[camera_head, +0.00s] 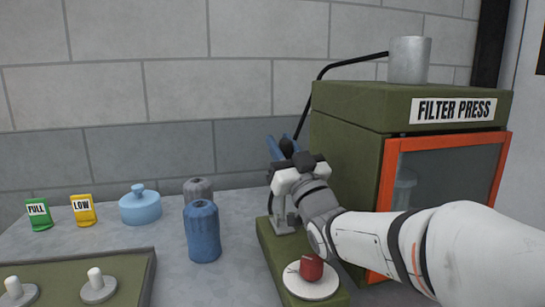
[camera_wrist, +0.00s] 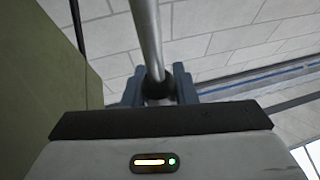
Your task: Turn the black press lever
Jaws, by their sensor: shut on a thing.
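My gripper (camera_head: 283,152) has its blue fingers up around a black knob (camera_head: 287,147) above the green stand in the head view. In the wrist view my gripper (camera_wrist: 160,92) is shut on this black lever end, with a blue finger on each side. A grey metal rod (camera_wrist: 147,35) meets the black piece (camera_wrist: 158,84) there and runs to the top edge. My wrist and fingers hide much of the lever in the head view. A grey post (camera_head: 283,213) stands below my gripper.
The green filter press (camera_head: 345,150) with an orange-framed door stands close right of my gripper. A bent black rod (camera_head: 330,70) runs beside it. A red piece (camera_head: 311,267) sits on a white disc in front. Blue (camera_head: 202,230) and grey (camera_head: 198,188) bottles stand left.

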